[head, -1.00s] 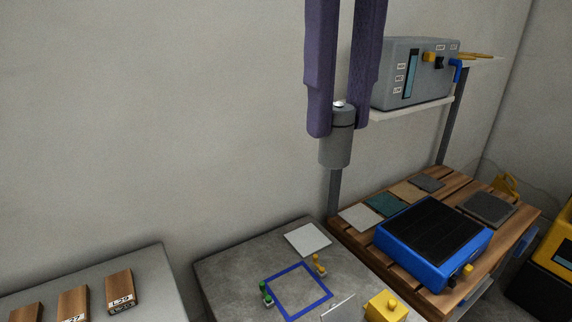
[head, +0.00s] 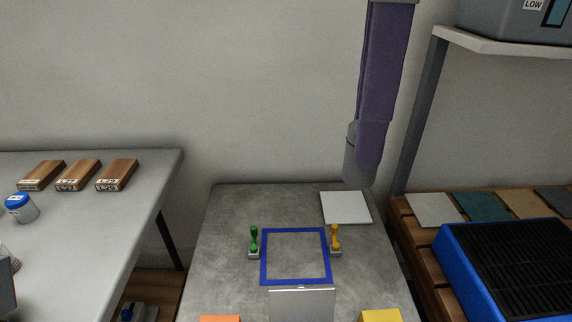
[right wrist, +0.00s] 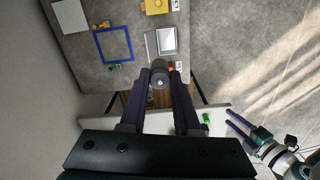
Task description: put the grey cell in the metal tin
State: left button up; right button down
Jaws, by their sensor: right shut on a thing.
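The grey cell (head: 354,165) is a grey cylinder held upright between the purple fingers of my right gripper (head: 365,150), in front of the wall and above the grey table's back right. In the right wrist view the cell (right wrist: 159,82) sits between the two fingertips (right wrist: 160,72). A silver, box-like thing with an upright plate, likely the metal tin (head: 301,302), is cut off at the bottom of the head view; it shows whole in the right wrist view (right wrist: 165,41), ahead of the cell.
A blue square frame (head: 295,229) lies on the grey table between a green stamp-like thing (head: 254,240) and a yellow one (head: 335,238). A white tile (head: 346,208) lies behind. Wooden blocks (head: 117,175) and a blue-lidded jar (head: 19,208) stand left. A blue device (head: 447,262) stands right.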

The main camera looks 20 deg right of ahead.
jog(key=a+f+n+b, duration=0.1)
jog(key=f+n+b, duration=0.2)
jog(key=f, duration=0.9)
jog(key=s+a+f+n+b, duration=0.1)
jog(key=f+n+b, duration=0.3)
jog(key=f+b, duration=0.6)
jog(key=a+f+n+b, duration=0.1)
jog(key=f+n+b, duration=0.3)
jog(key=f, duration=1.1)
jog(key=shift+s+a+f+b, duration=0.2)
jog(key=shift+a+b, duration=0.05)
jog(key=shift+b, duration=1.3)
jog(key=shift+r, duration=0.1)
jog(key=c, duration=0.6)
grip_release()
jog(key=shift+c, duration=0.2)
